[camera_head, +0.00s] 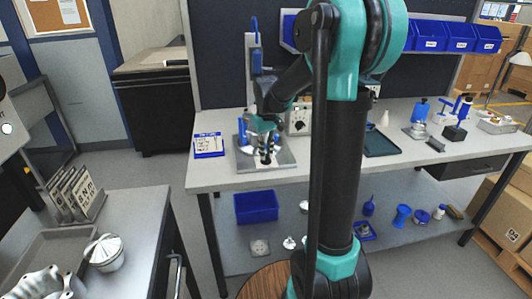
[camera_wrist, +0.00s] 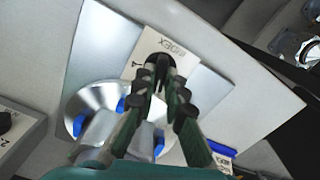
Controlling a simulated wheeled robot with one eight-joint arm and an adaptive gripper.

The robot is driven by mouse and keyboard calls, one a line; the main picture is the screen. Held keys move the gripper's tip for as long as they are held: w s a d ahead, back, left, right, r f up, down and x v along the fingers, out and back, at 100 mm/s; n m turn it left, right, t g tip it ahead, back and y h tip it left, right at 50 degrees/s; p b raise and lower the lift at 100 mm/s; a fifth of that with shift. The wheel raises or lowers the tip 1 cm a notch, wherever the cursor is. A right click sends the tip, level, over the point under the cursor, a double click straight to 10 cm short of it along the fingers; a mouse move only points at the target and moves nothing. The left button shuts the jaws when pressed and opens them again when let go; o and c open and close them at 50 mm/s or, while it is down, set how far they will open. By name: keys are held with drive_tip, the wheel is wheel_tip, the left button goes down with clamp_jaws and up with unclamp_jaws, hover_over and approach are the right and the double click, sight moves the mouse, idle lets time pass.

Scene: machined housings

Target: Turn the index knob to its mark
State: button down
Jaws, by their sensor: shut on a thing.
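The index knob (camera_wrist: 158,62) is black and sits on a white plate (camera_wrist: 190,60) lettered INDEX, which reads upside down in the wrist view. A "1" is printed near the plate's left edge. My gripper (camera_wrist: 163,78) is shut on the knob, with its dark fingers coming up from below. The fingers hide much of the knob, and I cannot tell exactly where its pointer faces. In the head view my gripper (camera_head: 265,140) reaches down over the metal fixture plate (camera_head: 285,163) on the workbench.
A round metal housing with blue clamps (camera_wrist: 92,103) stands beside the knob, close to my fingers. A grey box with a dial (camera_head: 299,120) stands behind right. A dark tray (camera_head: 380,143) lies further right.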

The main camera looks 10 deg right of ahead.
drive_tip(key=shift+n, duration=0.5)
drive_tip(key=c, duration=1.6)
unclamp_jaws()
wheel_tip(320, 180, up, 12)
drive_tip(key=s+d+f+m+t, duration=0.1)
drive_tip(key=s+f, duration=0.6)
drive_tip(key=s+d+f+m+t, duration=0.1)
drive_tip(key=s+f+m, duration=0.1)
drive_tip(key=s+f, duration=0.5)
drive_tip(key=s+d+f+m+t, duration=0.1)
drive_tip(key=s+f+t, duration=0.1)
drive_tip(key=s+f, duration=0.5)
drive_tip(key=shift+s+d+f+m, duration=0.15)
drive_tip(key=shift+s+d, duration=0.05)
drive_tip(key=shift+s, duration=0.25)
drive_tip(key=shift+s+d+f+m, duration=0.15)
drive_tip(key=shift+s+d, duration=0.05)
drive_tip(key=shift+s, duration=0.2)
